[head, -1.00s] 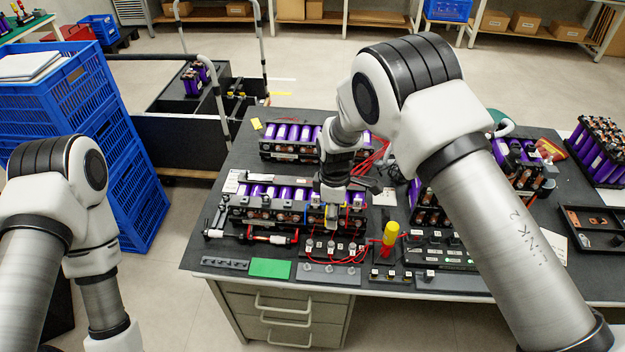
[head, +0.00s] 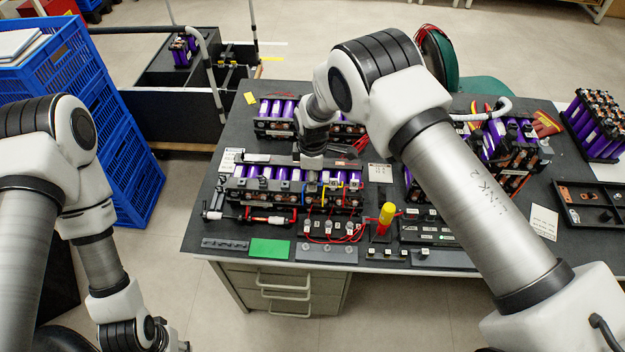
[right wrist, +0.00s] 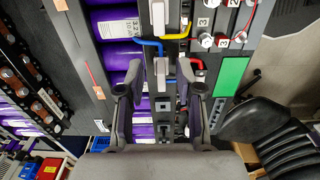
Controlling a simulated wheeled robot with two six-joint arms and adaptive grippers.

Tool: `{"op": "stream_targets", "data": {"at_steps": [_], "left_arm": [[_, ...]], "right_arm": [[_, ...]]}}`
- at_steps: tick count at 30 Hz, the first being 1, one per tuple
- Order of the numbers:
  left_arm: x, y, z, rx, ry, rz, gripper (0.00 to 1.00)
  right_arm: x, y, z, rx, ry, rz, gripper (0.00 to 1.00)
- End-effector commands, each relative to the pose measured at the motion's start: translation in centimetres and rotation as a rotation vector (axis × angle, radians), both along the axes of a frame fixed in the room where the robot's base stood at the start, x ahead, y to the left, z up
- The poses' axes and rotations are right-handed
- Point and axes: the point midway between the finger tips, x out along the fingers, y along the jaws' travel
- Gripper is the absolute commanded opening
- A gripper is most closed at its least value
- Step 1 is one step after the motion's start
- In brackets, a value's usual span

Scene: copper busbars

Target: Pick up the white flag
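My right gripper (head: 312,184) points down over the front purple-celled battery module (head: 265,178). In the right wrist view its two dark fingers (right wrist: 159,80) are apart, so it is open. A small pale tab (right wrist: 161,72) shows between the fingertips, and a longer pale strip (right wrist: 158,14) lies above it. I cannot tell whether either is the white flag, or whether a finger touches the tab.
Numbered terminals (head: 331,228) and a green card (head: 268,249) lie along the table's front. A yellow-handled tool (head: 386,215) stands to their right. More modules, a black tray (head: 592,203) and blue crates (head: 100,120) surround the work area.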

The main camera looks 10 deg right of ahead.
Motion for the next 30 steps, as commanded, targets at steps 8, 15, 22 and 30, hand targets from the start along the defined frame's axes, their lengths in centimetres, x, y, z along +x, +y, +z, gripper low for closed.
{"op": "stream_targets", "data": {"at_steps": [8,15,22,30], "left_arm": [[0.0,0.0,0.0,0.0,0.0,0.0,0.4],[0.0,0.0,0.0,0.0,0.0,0.0,0.4],[0.0,0.0,0.9,0.0,0.0,0.0,0.4],[0.0,0.0,2.9,0.0,0.0,0.0,0.4]], "right_arm": [[0.0,0.0,0.0,0.0,0.0,0.0,0.0],[0.0,0.0,0.0,0.0,0.0,0.0,0.0],[0.0,-0.1,1.0,0.0,0.0,-0.003,0.0],[-0.1,-0.4,3.4,0.0,0.0,-0.013,0.0]]}}
